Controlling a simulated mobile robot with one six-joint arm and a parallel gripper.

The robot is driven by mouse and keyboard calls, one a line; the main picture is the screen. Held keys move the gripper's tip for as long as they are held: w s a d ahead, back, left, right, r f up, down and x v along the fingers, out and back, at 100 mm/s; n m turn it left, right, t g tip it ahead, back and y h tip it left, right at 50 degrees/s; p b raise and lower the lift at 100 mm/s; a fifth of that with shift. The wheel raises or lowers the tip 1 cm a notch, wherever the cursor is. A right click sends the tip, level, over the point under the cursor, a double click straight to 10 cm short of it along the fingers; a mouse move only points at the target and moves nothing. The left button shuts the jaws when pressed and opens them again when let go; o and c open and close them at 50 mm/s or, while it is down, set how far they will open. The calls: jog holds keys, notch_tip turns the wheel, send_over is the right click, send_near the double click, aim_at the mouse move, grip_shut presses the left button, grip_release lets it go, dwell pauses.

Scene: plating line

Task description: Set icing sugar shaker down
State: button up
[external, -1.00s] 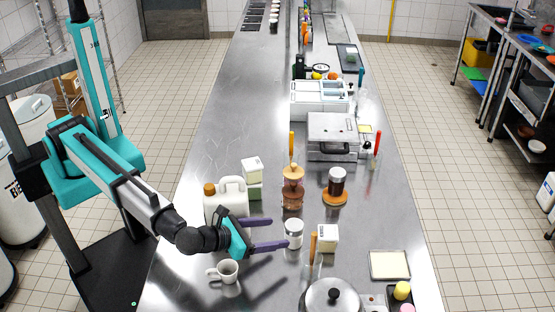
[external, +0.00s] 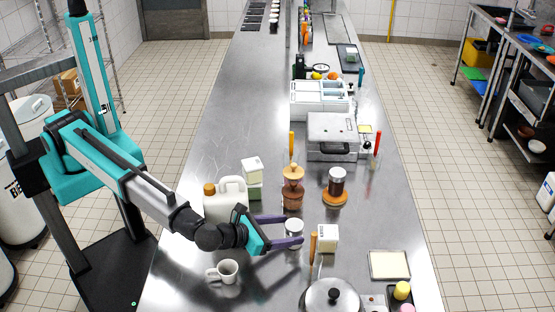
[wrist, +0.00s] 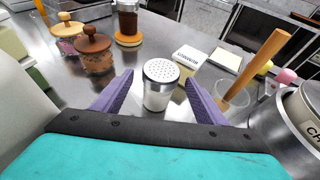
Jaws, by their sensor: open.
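The icing sugar shaker (external: 294,228) is a clear jar of white powder with a perforated metal lid. It stands upright on the steel counter (external: 215,150). It also shows in the wrist view (wrist: 158,90). My gripper (external: 292,231) is open, with its purple fingers low, one on each side of the shaker. In the wrist view the shaker is between the two fingers, with a gap visible on either side. The bottom of the shaker is partly hidden by the near finger in the external view.
A white carton (external: 328,238) and a container with a wooden handle (external: 313,247) are close on the right. A mug (external: 225,271) and white jug (external: 226,202) are left.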

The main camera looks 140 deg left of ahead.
jog(key=shift+w+a+f, duration=0.2)
jog(key=shift+a+f, duration=0.1)
jog(key=shift+a, duration=0.35)
jog(key=shift+c, duration=0.5)
jog(key=c, duration=1.2)
jog(key=shift+c, duration=0.2)
jog(key=shift+r, duration=0.15)
notch_tip(320, 180, up, 18)
jog(key=b, duration=0.4)
